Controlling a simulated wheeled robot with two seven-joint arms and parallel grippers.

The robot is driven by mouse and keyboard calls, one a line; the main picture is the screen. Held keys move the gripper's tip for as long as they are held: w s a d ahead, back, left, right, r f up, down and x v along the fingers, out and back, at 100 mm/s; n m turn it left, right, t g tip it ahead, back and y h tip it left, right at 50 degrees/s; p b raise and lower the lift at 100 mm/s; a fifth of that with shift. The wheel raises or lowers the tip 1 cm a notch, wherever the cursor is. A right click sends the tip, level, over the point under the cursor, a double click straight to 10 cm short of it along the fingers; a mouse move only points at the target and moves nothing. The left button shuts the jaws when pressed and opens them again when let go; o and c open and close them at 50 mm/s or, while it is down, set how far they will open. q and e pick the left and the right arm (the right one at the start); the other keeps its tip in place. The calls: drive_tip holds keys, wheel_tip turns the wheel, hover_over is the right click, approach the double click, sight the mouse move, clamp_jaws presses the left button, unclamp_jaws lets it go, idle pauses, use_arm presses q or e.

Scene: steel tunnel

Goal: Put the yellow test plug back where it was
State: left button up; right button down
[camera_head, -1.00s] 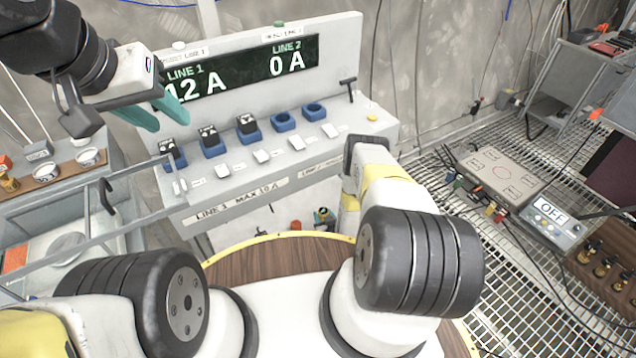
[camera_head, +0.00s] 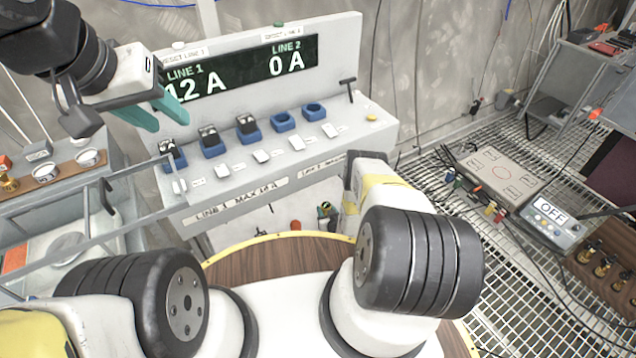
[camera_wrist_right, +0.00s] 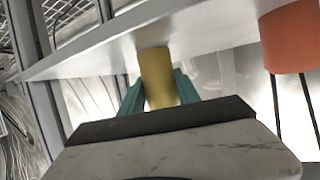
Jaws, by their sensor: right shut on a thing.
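In the right wrist view, my right gripper (camera_wrist_right: 158,95) is shut on the yellow test plug (camera_wrist_right: 157,72), which sits between its teal fingers. The plug's far end meets the white underside of a panel (camera_wrist_right: 215,30) in the picture; I cannot tell whether it is seated there. In the head view, the front of my right arm reaches to the console's right end, and I cannot make out the plug there. My left gripper (camera_head: 158,112) is open and empty above the left part of the console (camera_head: 275,185), with its teal fingers apart.
An orange plug-like cylinder (camera_wrist_right: 290,40) with dark leads hangs right of the yellow plug. The console display (camera_head: 245,68) reads 12 A for line 1 and 0 A for line 2. Blue sockets (camera_head: 283,122) line its top. A device marked OFF (camera_head: 553,216) stands on the grating.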

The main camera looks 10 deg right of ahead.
drive_tip(key=shift+f, duration=0.15)
drive_tip(key=c, duration=0.9)
unclamp_jaws()
drive_tip(key=shift+r, duration=0.25)
drive_tip(key=v, duration=1.2)
drive_tip(key=shift+f, duration=0.1)
